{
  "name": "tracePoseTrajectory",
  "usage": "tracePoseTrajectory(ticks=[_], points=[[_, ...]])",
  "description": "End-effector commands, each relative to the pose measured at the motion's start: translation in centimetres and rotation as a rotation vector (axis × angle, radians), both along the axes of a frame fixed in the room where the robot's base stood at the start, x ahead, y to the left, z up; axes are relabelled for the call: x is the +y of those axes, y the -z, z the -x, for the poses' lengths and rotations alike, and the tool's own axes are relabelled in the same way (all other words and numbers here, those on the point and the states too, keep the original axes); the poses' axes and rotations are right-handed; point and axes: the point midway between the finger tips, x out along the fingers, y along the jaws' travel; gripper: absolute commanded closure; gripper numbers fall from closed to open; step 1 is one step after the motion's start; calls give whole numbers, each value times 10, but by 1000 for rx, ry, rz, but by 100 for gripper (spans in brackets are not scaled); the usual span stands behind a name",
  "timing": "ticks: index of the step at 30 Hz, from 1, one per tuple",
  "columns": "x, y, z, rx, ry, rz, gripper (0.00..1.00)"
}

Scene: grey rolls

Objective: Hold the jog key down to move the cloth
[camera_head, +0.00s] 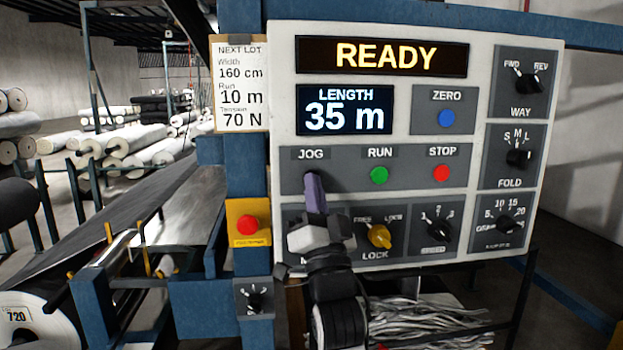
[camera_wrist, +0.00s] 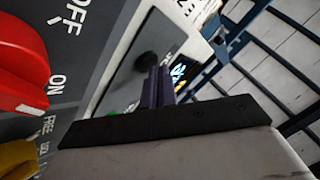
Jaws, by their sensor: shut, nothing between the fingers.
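The control panel (camera_head: 405,187) fills the right half of the head view. Its displays read READY (camera_head: 386,56) and LENGTH 35 m (camera_head: 345,109). My gripper (camera_head: 313,179) is shut and empty, its purple fingers raised in front of the panel just below the JOG label (camera_head: 310,154). The fingers hide the jog key in the head view. In the wrist view a round black key, probably the jog key (camera_wrist: 147,60), shows by the tips of my gripper (camera_wrist: 158,73). I cannot tell whether they touch. Dark cloth (camera_head: 125,212) lies along the machine at left.
The green RUN button (camera_head: 379,175) and red STOP button (camera_head: 441,173) sit right of JOG. The yellow LOCK knob (camera_head: 379,236) is close to my wrist. A red stop button on yellow (camera_head: 247,225) is left. A paper card (camera_head: 240,85) reads Run 10 m.

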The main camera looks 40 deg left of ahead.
Motion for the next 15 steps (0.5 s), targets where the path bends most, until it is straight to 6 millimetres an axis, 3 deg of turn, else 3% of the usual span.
tracePoseTrajectory(ticks=[15], points=[[5,0,-4,0,0,1,100]])
